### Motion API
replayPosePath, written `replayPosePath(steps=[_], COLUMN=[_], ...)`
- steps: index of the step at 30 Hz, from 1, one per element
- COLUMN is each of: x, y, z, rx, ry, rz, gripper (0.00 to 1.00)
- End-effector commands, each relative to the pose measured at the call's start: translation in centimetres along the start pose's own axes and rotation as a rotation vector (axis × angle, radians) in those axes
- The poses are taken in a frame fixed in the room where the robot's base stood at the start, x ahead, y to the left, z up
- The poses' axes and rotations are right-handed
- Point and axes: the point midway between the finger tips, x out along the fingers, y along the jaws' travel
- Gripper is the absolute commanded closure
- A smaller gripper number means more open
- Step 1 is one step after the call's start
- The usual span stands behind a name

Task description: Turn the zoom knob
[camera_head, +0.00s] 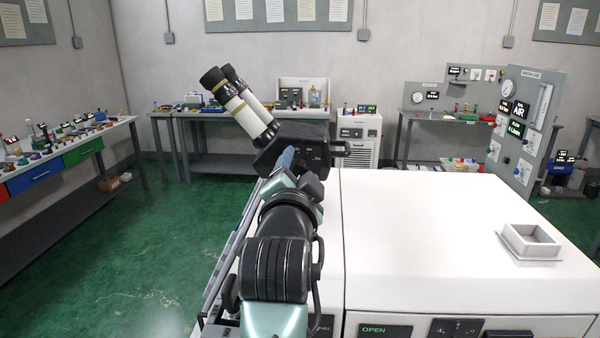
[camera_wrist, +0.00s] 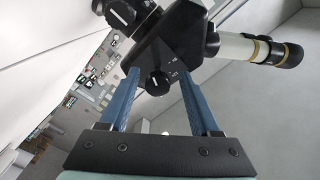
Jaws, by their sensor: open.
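The microscope's black head (camera_head: 300,142) has two white eyepiece tubes (camera_head: 236,100) pointing up and left. In the wrist view, a small round black knob (camera_wrist: 158,83) with a white mark sits on the face of the black head (camera_wrist: 178,40), with tiny white labels beside it. I take it for the zoom knob; the labels are unreadable. My gripper (camera_wrist: 160,68) is open, its two blue fingers pointing at the head, one on each side of the knob in the picture. I cannot tell whether they touch it. In the head view, my arm hides most of the gripper.
A larger black knob (camera_wrist: 120,14) stands out at the upper left in the wrist view. A white machine top (camera_head: 440,235) lies to the right, with a square grey frame (camera_head: 531,242) on it. Benches with small items (camera_head: 70,140) line the left wall. Green floor is clear at left.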

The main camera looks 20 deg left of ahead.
Motion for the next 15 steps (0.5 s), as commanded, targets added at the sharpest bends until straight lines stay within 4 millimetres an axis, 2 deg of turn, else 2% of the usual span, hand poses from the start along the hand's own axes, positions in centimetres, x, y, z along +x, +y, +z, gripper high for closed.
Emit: replayPosePath(steps=[15], x=[-0.1], y=[-6.1], z=[-5.0], rx=[0.0], ry=[0.002], rz=[-0.004], gripper=[0.36])
